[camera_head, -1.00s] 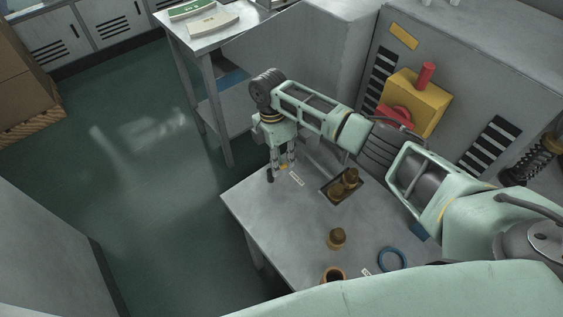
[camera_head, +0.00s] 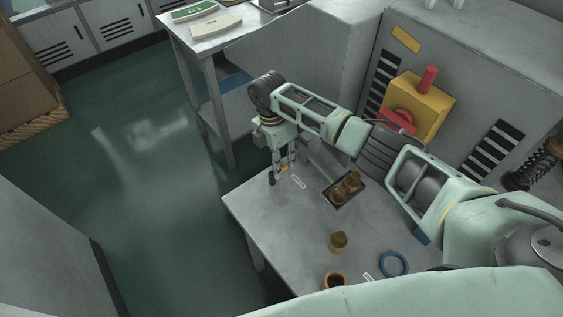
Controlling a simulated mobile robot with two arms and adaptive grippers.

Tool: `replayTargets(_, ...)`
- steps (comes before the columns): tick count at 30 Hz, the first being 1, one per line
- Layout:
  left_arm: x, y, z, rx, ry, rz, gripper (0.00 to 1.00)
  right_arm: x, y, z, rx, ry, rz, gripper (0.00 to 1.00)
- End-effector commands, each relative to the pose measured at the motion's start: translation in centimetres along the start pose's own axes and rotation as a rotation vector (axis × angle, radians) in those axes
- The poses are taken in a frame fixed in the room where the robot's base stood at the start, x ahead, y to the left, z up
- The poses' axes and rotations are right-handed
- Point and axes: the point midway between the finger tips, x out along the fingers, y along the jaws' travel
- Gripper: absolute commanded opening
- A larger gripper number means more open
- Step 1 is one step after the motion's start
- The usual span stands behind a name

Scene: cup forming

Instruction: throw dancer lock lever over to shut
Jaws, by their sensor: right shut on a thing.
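My right gripper (camera_head: 280,172) points down at the far left corner of the steel table (camera_head: 290,222). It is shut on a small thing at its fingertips. The fingers hide most of that thing, and I cannot tell whether it is the dancer lock lever. A small dark end (camera_head: 271,180) shows by the fingertips. No other part is clearly the lock lever. My left gripper is out of view.
Brown stepped parts (camera_head: 345,187), a brown knob-like piece (camera_head: 338,241), an orange-rimmed cup (camera_head: 333,280) and a blue ring (camera_head: 393,263) are on the table. A yellow box (camera_head: 424,97) with red handles is on the grey cabinet behind. Green floor (camera_head: 150,190) is clear at left.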

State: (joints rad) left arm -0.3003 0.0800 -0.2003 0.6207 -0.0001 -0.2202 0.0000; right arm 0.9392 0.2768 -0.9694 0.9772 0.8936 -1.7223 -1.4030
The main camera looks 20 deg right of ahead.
Motion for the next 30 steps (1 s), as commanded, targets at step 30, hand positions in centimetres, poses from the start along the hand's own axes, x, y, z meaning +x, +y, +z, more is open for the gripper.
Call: replayTargets(30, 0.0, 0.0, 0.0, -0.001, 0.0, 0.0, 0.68, -7.0, 0.5, 0.0, 0.0, -0.001, 0.017, 0.28)
